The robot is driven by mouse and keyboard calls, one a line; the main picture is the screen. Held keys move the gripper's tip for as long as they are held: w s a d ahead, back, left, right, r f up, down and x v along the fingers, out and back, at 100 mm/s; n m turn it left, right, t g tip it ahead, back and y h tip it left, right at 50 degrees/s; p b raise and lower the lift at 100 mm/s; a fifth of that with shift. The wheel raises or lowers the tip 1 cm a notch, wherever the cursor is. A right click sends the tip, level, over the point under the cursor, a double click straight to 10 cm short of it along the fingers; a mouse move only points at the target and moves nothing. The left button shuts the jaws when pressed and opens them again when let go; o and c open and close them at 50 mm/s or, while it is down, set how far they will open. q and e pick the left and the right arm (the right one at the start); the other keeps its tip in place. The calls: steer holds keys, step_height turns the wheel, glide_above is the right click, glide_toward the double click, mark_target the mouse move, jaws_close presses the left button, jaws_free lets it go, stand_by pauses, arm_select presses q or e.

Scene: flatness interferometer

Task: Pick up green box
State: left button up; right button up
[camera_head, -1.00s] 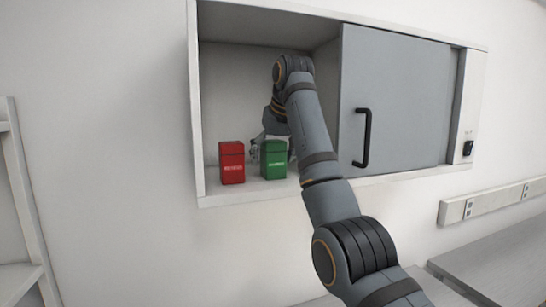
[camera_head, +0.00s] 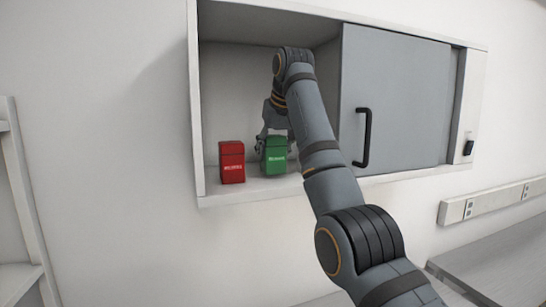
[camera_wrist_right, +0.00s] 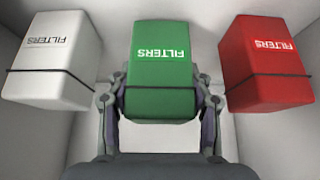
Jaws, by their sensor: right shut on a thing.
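The green box (camera_head: 275,158), labelled FILTERS, is at the front of the open left part of the wall cabinet. My right gripper (camera_head: 276,140) reaches in over and behind it. In the right wrist view, my right gripper (camera_wrist_right: 160,92) has one finger on each side of the green box (camera_wrist_right: 161,65) and is shut on it. The box is a little above the shelf or barely touching it; I cannot tell which. My left gripper is not in view.
A red box (camera_head: 232,162) stands close to the left on the shelf. A white box (camera_wrist_right: 50,62) shows on the other side in the right wrist view, hidden behind my arm in the head view. A grey sliding door (camera_head: 410,95) with a black handle (camera_head: 364,138) covers the right part.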

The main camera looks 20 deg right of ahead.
step_height(320, 180, up, 2)
steer(key=v, duration=0.2)
steer(key=d+b+v, duration=0.1)
steer(key=v, duration=0.2)
steer(key=s+v, duration=0.1)
steer(key=v, duration=0.2)
steer(key=shift+d+f, duration=0.2)
steer(key=shift+f, duration=0.1)
steer(key=s+d+r+b, duration=0.2)
steer(key=s+r+b, duration=0.1)
steer(key=s, duration=0.5)
steer(key=shift+d+r, duration=0.25)
steer(key=shift+r, duration=0.1)
